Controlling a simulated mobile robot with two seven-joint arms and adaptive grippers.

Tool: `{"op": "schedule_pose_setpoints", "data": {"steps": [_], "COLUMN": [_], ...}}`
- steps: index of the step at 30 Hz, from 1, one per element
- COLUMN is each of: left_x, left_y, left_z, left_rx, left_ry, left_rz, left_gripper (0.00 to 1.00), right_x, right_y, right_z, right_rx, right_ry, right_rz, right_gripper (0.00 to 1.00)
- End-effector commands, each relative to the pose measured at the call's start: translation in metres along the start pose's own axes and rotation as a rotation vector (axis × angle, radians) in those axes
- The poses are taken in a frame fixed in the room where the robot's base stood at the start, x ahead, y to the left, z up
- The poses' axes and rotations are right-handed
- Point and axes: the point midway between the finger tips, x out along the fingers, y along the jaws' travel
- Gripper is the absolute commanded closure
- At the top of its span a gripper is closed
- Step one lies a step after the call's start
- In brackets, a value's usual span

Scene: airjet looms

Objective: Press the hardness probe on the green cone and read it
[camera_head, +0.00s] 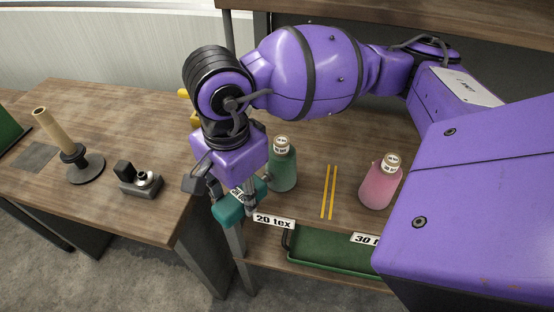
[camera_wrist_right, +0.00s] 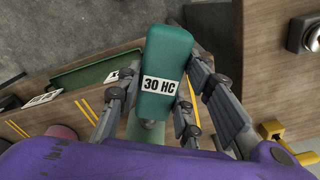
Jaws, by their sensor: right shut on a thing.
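My right gripper (camera_head: 228,203) is shut on the hardness probe (camera_head: 240,208), a teal box, above the front edge of the table. In the right wrist view the probe (camera_wrist_right: 167,50) sits between the fingers and its white label reads "30 HC". The green cone (camera_head: 283,168) stands upright on the table just right of the gripper, with a white label on top. Part of a green body also shows below the probe in the wrist view (camera_wrist_right: 143,131). I cannot tell whether the probe touches the cone. My left gripper is not in view.
A pink cone (camera_head: 379,184) stands to the right, past two yellow lines (camera_head: 328,192). A green tray (camera_head: 330,252) with "20 tex" and "30" labels is at the front. A left table (camera_head: 90,120) holds a tan tube on a stand (camera_head: 84,168) and a small black device (camera_head: 138,180).

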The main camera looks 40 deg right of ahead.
Motion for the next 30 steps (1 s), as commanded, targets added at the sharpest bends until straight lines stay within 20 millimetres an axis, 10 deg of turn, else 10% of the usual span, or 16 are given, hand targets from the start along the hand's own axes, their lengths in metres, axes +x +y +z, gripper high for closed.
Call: {"op": "schedule_pose_setpoints", "data": {"steps": [30], "left_x": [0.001], "left_y": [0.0], "left_z": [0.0], "left_rx": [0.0], "left_ry": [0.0], "left_rz": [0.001], "left_gripper": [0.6], "right_x": [-0.001], "right_y": [-0.001], "right_z": [0.034], "right_rx": [-0.003], "right_ry": [-0.001], "right_rz": [-0.003], "right_gripper": [0.96]}}
